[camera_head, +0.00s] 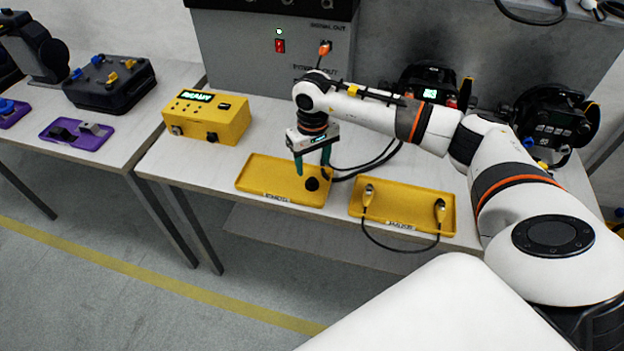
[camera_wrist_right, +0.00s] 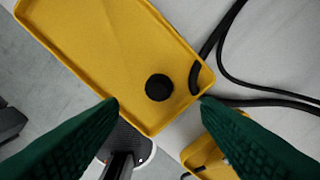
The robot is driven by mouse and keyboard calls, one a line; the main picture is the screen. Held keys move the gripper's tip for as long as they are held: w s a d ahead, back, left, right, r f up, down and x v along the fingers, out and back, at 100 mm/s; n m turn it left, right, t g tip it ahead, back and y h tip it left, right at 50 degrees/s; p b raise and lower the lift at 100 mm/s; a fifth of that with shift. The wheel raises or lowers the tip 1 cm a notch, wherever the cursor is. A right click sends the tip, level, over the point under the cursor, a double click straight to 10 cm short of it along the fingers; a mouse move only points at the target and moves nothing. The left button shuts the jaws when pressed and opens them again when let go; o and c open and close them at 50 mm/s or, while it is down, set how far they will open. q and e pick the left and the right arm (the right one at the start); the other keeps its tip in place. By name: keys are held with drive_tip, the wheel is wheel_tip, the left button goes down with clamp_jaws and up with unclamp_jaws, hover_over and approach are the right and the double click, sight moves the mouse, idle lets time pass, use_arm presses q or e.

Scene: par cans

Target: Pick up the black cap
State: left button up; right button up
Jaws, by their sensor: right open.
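The black cap (camera_head: 312,184) is a small dark round piece lying in the right part of the left yellow tray (camera_head: 262,172). In the right wrist view the cap (camera_wrist_right: 159,87) sits inside the tray (camera_wrist_right: 90,50), near its end wall. My right gripper (camera_head: 312,168) is above the tray, pointing down, with its green fingers apart and nothing between them. In the right wrist view its fingertips (camera_wrist_right: 160,105) spread on either side, with the cap a little beyond them. The cap is apart from the fingers. My left gripper is in neither view.
A second yellow tray (camera_head: 405,212) to the right holds a cable with metal connectors (camera_head: 368,196). Black cables (camera_head: 375,163) run behind the trays; one dark end overlaps the left tray's corner. A yellow box (camera_head: 207,117) stands left. The grey case (camera_head: 262,75) stands behind.

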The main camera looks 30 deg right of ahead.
sight(312, 179)
wheel_tip(312, 179, down, 6)
drive_tip(key=shift+w+r+p, duration=0.1)
drive_tip(key=shift+r+p, duration=0.05)
drive_tip(key=shift+p, duration=0.8)
drive_tip(key=shift+f, duration=0.3)
drive_tip(key=shift+c, duration=0.5)
drive_tip(key=c, duration=1)
